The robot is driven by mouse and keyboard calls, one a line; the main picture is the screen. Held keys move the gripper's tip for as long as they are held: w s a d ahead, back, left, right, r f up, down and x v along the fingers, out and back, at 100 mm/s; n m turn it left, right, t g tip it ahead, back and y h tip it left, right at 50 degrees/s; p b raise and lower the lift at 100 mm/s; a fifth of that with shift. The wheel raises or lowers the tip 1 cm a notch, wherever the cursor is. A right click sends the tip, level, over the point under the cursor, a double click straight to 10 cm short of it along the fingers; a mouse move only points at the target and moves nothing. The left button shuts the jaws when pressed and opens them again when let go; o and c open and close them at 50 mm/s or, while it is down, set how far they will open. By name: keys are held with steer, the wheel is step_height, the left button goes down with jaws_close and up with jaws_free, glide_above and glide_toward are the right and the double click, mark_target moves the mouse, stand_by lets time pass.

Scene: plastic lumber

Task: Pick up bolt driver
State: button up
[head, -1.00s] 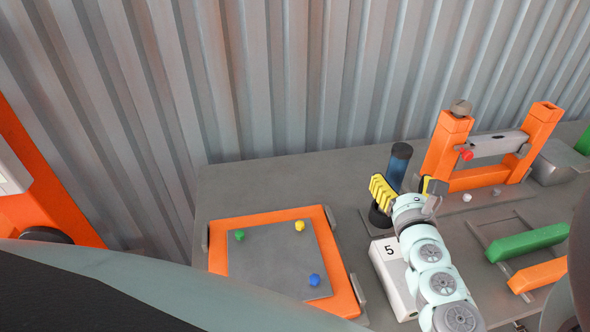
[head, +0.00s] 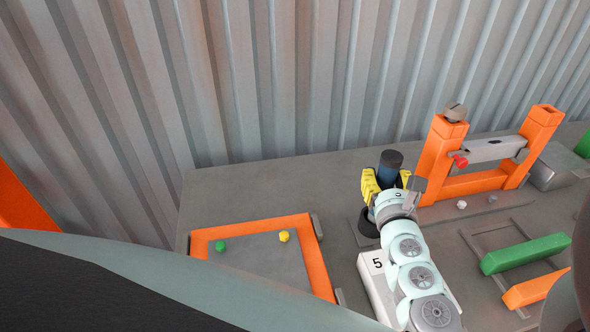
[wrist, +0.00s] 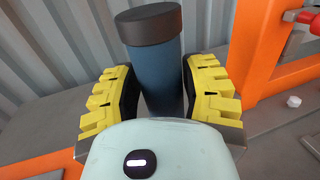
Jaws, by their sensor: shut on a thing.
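The bolt driver (head: 390,168) is an upright dark blue cylinder with a black cap, standing in a dark round holder (head: 367,224) on the grey table. My gripper (head: 385,184) has its yellow ribbed fingers on both sides of the driver. In the wrist view the driver (wrist: 155,75) rises between the two fingers of my gripper (wrist: 160,95), and its lower part is hidden behind my wrist housing. The gripper is shut on it. I cannot see a gap between the driver's base and the holder.
An orange frame (head: 435,160) with a grey crossbar stands close to the right. A white block marked 5 (head: 375,275) lies in front. Green (head: 525,253) and orange bars lie at right. An orange-rimmed tray (head: 318,262) with coloured bolts is at left. A corrugated wall stands behind.

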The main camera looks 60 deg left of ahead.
jaws_close()
